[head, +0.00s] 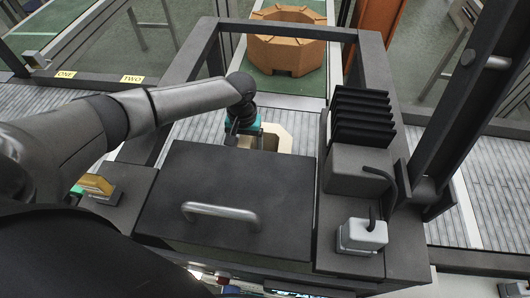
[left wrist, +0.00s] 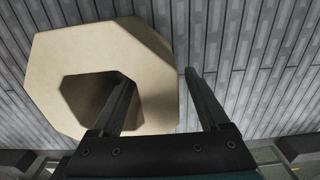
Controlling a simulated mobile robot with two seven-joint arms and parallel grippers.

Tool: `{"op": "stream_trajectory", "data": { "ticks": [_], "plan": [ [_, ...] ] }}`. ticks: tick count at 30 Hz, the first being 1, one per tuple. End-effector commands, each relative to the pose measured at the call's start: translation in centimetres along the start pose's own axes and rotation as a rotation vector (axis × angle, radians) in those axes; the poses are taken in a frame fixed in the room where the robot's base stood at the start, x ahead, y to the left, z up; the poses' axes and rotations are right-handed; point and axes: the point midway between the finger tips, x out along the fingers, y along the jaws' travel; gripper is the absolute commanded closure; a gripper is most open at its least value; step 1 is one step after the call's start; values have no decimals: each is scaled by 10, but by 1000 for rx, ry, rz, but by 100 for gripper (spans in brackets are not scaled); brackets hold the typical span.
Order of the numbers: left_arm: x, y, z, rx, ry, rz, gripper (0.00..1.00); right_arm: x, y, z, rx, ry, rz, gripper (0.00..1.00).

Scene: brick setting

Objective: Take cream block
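The cream block (head: 285,139) lies on a grey slatted surface beyond the dark lid, which hides part of it in the head view. In the left wrist view the cream block (left wrist: 75,55) is a chunky octagonal ring with a hole through its middle. My left gripper (left wrist: 159,76) is open, with one finger over or in the hole and the other just outside the ring's right edge. I cannot tell how deep the fingers reach. In the head view my left gripper (head: 240,138) covers the block's left part. My right gripper is not in view.
A dark lid (head: 230,185) with a metal handle (head: 220,211) lies in front. A dark frame (head: 300,31) surrounds the opening. A black ribbed stack (head: 360,118) and a pale grey box (head: 362,235) stand right. An orange octagonal ring (head: 262,52) sits on a green belt behind.

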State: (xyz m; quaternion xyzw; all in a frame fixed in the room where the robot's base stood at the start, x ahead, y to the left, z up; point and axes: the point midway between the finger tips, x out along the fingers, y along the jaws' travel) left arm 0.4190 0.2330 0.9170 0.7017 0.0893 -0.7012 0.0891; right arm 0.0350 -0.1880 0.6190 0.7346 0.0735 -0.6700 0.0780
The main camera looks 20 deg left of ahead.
Motion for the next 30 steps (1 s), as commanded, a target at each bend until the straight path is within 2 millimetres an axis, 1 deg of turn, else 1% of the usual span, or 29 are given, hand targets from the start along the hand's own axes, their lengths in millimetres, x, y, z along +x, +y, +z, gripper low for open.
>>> {"op": "stream_trajectory", "data": {
  "ticks": [1,2,20,21,30],
  "plan": [
    [0,0,0,0,0,0,27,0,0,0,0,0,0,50],
    [0,0,0,0,0,0,30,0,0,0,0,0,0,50],
    [0,0,0,0,-1,0,98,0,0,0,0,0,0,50],
    [0,0,0,-1,0,0,100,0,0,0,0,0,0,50],
    [0,0,0,-1,0,0,100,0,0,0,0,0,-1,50]
  ]
}}
